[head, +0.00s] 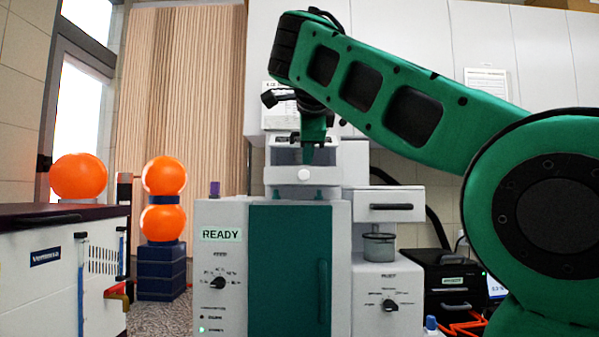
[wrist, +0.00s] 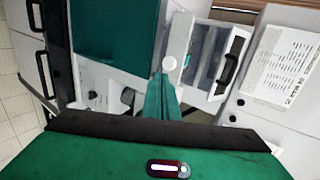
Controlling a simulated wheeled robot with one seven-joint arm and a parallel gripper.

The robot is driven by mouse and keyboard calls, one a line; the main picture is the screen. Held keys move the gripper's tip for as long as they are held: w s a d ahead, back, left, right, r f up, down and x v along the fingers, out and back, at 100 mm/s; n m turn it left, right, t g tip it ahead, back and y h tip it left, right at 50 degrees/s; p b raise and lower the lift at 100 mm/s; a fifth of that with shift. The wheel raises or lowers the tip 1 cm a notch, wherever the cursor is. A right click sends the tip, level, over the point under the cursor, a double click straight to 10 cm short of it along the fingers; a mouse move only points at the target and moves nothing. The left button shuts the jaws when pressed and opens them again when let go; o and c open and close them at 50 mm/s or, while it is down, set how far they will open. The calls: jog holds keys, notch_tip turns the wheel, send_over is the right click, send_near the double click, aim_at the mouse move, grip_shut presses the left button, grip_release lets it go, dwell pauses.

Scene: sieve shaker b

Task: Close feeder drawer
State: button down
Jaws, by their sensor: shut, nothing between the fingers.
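The feeder drawer (head: 283,176) looks like the white front with a round white knob (head: 304,175), at the top of the grey machine. In the wrist view the drawer front (wrist: 180,38) and knob (wrist: 169,63) show, with a recess behind the front. The drawer seems to stand out from its housing; how far, I cannot tell. My gripper (head: 308,158) points down behind the knob in the head view. In the wrist view my gripper (wrist: 161,80) is shut and empty, its tips close to the knob. I cannot tell whether they touch.
The machine's teal door (head: 290,270) is below. To its right are a white drawer with a dark bar handle (head: 390,206) and a glass cup (head: 379,247). A black box (head: 452,280) stands further right. White wall cabinets (head: 400,35) are behind.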

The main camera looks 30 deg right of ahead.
aim_at(304, 174)
jog(key=x, duration=0.2)
jog(key=r+x, duration=0.1)
jog(key=x, duration=0.5)
jog(key=shift+w+d+r, duration=0.2)
jog(key=shift+w, duration=0.15)
jog(key=shift+w+d, duration=0.2)
jog(key=shift+w, duration=0.2)
